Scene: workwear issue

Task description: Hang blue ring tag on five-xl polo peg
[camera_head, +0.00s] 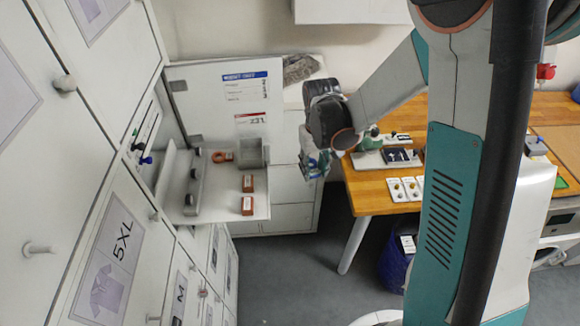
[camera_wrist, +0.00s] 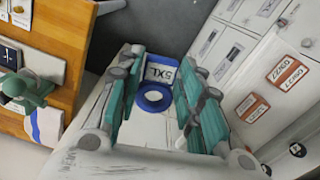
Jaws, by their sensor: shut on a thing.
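The blue ring tag (camera_wrist: 153,98) has a blue ring and a white plate lettered 5XL, seen in the wrist view between the teal fingers of my gripper (camera_wrist: 160,82). My gripper is shut on it. In the head view my gripper (camera_head: 317,165) hangs in the air between the open cabinet shelf and the wooden table, and the tag is hard to make out there. The 5XL polo label (camera_head: 115,245) is on a cabinet front at lower left, well apart from my gripper. White pegs stand out either side of it, one at left (camera_head: 40,248) and a smaller one at right (camera_head: 155,217).
An open shelf (camera_head: 225,212) holds a red ring (camera_head: 222,156), a grey bin (camera_head: 252,152) and two red-brown boxes (camera_head: 248,183). Its open door (camera_head: 200,100) stands behind. A wooden table (camera_head: 375,201) is at right, with a blue bin (camera_head: 393,265) below. The floor between is clear.

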